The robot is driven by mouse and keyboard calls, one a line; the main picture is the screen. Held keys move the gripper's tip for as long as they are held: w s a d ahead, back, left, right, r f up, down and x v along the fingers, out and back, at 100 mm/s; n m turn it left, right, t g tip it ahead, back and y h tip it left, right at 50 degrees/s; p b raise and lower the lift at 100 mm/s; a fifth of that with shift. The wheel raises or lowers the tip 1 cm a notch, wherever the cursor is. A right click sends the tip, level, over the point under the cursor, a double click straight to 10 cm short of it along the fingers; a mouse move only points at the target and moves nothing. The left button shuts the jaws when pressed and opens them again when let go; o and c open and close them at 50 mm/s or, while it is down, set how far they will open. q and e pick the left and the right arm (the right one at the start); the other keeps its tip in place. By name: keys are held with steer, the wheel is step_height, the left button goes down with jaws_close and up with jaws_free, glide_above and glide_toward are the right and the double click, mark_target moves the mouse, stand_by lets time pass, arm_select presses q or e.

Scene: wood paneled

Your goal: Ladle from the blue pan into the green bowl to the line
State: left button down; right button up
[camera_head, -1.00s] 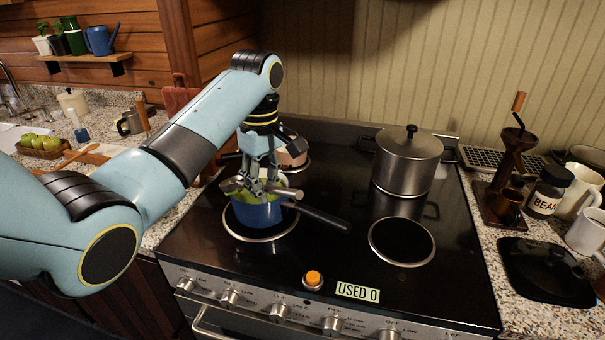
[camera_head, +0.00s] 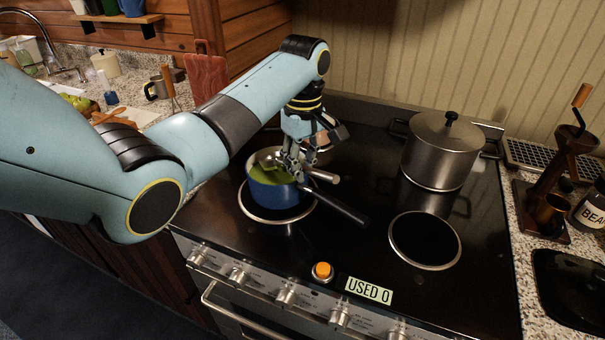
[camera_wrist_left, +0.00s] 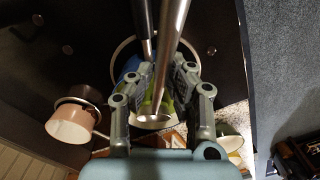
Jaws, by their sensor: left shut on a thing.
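The blue pan (camera_head: 272,201) sits on the front left burner with green contents inside and its black handle pointing right and forward. My left gripper (camera_head: 297,172) is over the pan, shut on a steel ladle (camera_head: 323,176). The ladle's shaft also runs between the fingers (camera_wrist_left: 160,78) in the left wrist view (camera_wrist_left: 172,45). The ladle's cup end is at the pan's opening, partly hidden by the fingers; I cannot tell how full it is. In the left wrist view a pale-rimmed green bowl (camera_wrist_left: 231,143) shows partly at the lower right. My right gripper is out of view.
A lidded steel pot (camera_head: 437,152) stands on the back right burner; the front right burner (camera_head: 425,240) is bare. A small pinkish pot (camera_wrist_left: 70,129) is behind the pan. A orange button (camera_head: 322,270) and a "USED 0" label (camera_head: 368,291) are at the stove's front.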

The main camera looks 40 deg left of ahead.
arm_select(q)
step_height(320, 180, down, 2)
steer(key=shift+w+f, duration=0.1)
steer(key=shift+w, duration=0.05)
steer(key=y, duration=0.1)
steer(key=d+r+t+y, duration=0.1)
steer(key=y, duration=0.2)
steer(key=shift+s+d+r+t, duration=0.2)
steer(key=shift+s+d+t, duration=0.1)
steer(key=shift+s+d, duration=0.05)
steer(key=shift+r, duration=1.95)
